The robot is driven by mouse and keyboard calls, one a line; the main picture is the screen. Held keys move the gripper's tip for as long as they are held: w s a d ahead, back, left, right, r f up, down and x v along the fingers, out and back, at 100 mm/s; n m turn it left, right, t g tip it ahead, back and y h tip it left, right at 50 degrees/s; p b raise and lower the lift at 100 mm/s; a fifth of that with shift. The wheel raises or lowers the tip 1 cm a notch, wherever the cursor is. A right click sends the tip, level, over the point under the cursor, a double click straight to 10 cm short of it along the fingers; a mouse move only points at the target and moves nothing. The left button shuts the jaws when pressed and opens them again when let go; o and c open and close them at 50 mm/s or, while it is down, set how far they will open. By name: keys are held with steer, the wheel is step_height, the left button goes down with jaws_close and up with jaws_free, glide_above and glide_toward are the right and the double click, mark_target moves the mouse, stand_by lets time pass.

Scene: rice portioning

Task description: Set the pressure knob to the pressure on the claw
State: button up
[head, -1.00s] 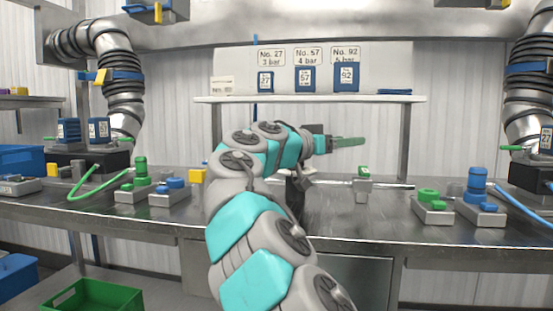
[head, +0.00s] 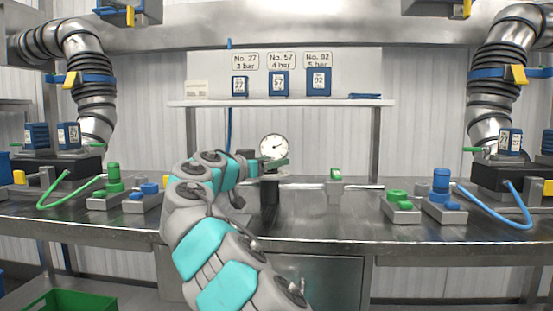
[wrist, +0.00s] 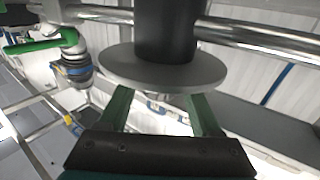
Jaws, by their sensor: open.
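A round white gauge (head: 273,148) stands above the bench, just behind my gripper; its needle shows, but its numbers are too small to read. Below it is a black upright body (head: 269,203). My gripper (head: 276,163) has green fingers and is open in front of this assembly. In the wrist view a black cylinder (wrist: 166,32) with a wide grey disc (wrist: 160,72) stands close, and the finger ends pass behind the disc's edge. I cannot tell whether they touch it. Signs on the wall read No. 27 3 bar (head: 245,61), No. 57 4 bar (head: 281,60) and No. 92 5 bar (head: 318,59).
A steel pipe (head: 360,187) runs behind, with a green-topped valve (head: 336,186). Green and blue fittings (head: 113,180) stand on the bench to the left, others (head: 440,190) to the right. Blue numbered tags (head: 68,135) (head: 510,141) sit by both ducts. Bare bench lies right of the black body.

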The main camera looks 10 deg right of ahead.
steer(key=shift+x, duration=1.2)
jaws_close()
